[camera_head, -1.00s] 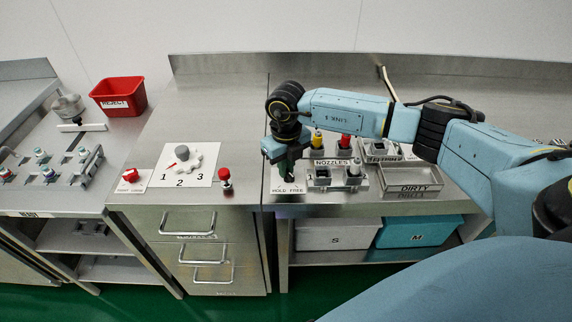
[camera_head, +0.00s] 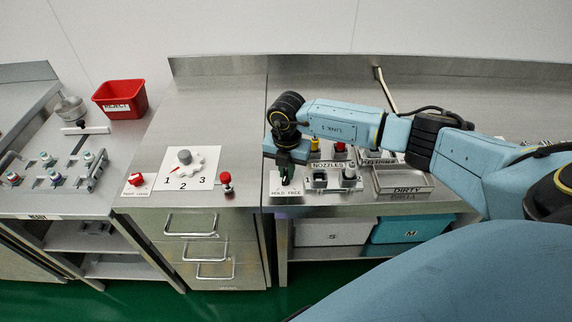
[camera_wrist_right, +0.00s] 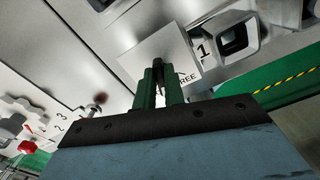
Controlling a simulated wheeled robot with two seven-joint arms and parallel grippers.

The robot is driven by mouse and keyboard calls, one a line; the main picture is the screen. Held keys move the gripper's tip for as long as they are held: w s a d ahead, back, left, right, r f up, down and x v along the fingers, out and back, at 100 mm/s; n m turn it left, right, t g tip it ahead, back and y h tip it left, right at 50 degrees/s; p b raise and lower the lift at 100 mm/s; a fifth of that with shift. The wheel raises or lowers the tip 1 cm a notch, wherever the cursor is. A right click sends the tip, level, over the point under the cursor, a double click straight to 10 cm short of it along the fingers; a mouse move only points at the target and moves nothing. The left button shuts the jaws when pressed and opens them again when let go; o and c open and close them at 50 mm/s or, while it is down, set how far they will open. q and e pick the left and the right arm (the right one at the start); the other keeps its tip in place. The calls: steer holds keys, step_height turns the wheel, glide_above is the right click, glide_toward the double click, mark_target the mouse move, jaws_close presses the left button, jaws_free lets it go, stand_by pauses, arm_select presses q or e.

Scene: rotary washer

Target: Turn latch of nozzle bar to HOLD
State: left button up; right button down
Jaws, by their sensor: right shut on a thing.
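The latch plate, lettered HOLD and FREE (camera_head: 285,197), lies at the front edge of the bench, left of the nozzle bar (camera_head: 334,180). In the right wrist view the plate (camera_wrist_right: 150,50) shows with FREE readable beside the fingers. My right gripper (camera_head: 287,181) points down over this plate. Its green fingers (camera_wrist_right: 160,87) are close together and shut on the latch. My left gripper is not in view.
Nozzles stand in sockets right of the gripper, beside the DIRTY tray (camera_head: 402,182). Left are a red-topped knob (camera_head: 226,179), a numbered dial (camera_head: 185,158) and a red REJECT bin (camera_head: 120,98). The bench behind the dial is clear.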

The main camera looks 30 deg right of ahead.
steer(key=m+p, duration=0.1)
steer(key=m, duration=0.1)
steer(key=m+p, duration=0.2)
steer(key=m, duration=0.1)
steer(key=shift+d+r, duration=0.15)
steer(key=shift+m, duration=0.3)
stand_by(0.3)
steer(key=c, duration=1.5)
jaws_free()
steer(key=shift+s, duration=0.1)
step_height(320, 180, up, 13)
steer(key=shift+r, duration=0.15)
